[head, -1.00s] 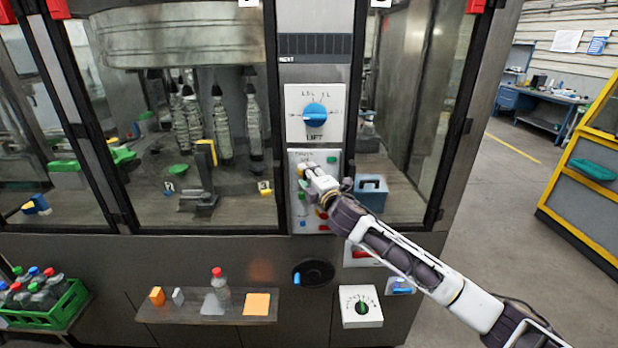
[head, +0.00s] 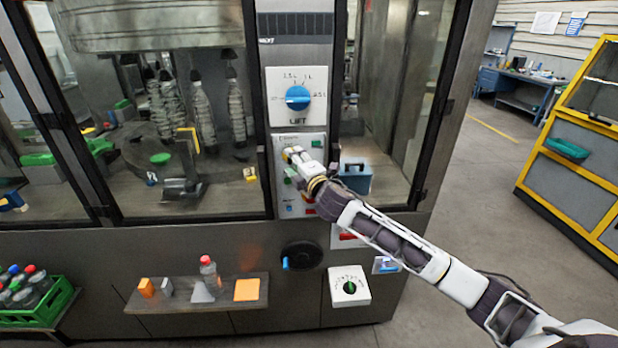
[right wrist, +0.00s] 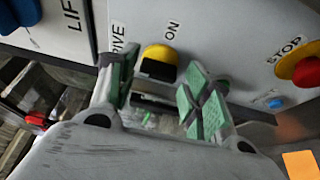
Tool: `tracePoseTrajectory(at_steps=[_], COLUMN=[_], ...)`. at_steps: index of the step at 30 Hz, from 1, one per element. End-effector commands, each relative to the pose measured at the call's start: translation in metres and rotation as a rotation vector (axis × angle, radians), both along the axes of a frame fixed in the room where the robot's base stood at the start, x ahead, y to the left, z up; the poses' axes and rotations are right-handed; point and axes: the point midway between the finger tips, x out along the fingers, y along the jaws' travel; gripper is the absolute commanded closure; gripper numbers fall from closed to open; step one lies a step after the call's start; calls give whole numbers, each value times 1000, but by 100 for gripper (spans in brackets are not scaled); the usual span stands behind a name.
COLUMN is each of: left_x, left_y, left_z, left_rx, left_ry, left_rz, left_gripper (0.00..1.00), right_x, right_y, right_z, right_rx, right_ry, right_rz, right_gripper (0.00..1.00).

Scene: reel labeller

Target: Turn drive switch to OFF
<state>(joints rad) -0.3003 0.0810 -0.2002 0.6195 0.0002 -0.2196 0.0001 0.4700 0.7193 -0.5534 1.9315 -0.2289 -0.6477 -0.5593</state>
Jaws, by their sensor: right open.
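The drive switch (right wrist: 161,57) is a yellow round knob with a black part, on a grey panel. The word ON is printed near it, and a partly hidden label ending in "IVE". My right gripper (right wrist: 160,72) is open, its green-padded fingers on either side of the knob in the right wrist view. I cannot tell whether they touch it. In the head view my right gripper (head: 291,156) is at the control panel (head: 313,145) and covers part of it. My left gripper is not in view.
The red stop button (right wrist: 308,72) and a small blue button (right wrist: 275,103) are on the same panel. The LIFT dial (head: 297,97) is above it. A black handwheel (head: 303,254) and a white dial box (head: 349,286) are below. A shelf (head: 215,305) holds a bottle.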

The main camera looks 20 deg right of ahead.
Motion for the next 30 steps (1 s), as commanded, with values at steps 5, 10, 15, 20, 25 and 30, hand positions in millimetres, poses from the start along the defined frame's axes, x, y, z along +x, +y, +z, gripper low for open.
tracePoseTrajectory(at_steps=[5, 10, 15, 20, 25, 30], left_x=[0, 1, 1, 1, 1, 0], left_y=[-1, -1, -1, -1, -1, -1], left_z=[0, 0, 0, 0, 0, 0], left_rx=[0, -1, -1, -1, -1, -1], left_ry=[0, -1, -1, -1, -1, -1], left_rz=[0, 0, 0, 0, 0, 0], left_gripper=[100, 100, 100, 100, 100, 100], right_x=[-16, -31, -46, -60, -74, -87], right_y=[-2, -3, -5, -7, -8, -10], right_z=[0, -1, -1, -1, -1, -1], right_rx=[-1, -1, -2, -2, -1, -2], right_ry=[1, 2, 2, 2, 3, 3], right_rz=[0, 0, 0, -1, 1, -1], right_gripper=[51, 51, 51, 51, 51, 51])
